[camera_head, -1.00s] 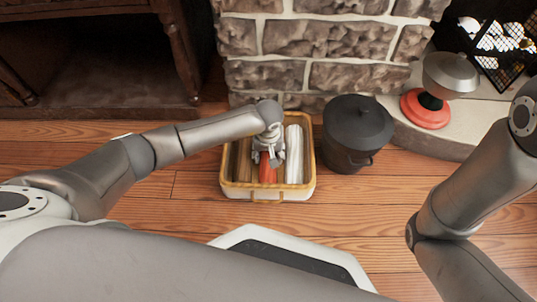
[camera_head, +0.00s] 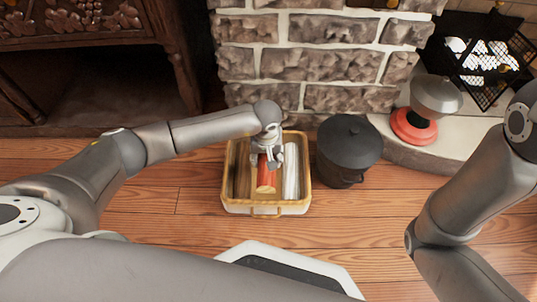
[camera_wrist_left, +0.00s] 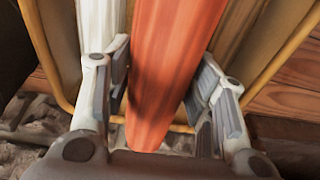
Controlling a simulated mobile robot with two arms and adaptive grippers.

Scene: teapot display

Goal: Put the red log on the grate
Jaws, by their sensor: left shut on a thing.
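In the left wrist view, the red log (camera_wrist_left: 175,55) lies between the two fingers of my left gripper (camera_wrist_left: 165,95). I cannot tell how far the log is clear of the basket floor. The black grate (camera_head: 487,62), with pale pieces in it, is in the hearth at the upper right. My right gripper is out of view.
A white log (camera_head: 291,172) and brown logs (camera_head: 243,170) lie beside the red one. A black lidded pot (camera_head: 347,150) stands right of the basket. A red-based grey object (camera_head: 425,110) stands on the hearth ledge (camera_head: 430,150). A stone pillar (camera_head: 315,60) rises behind.

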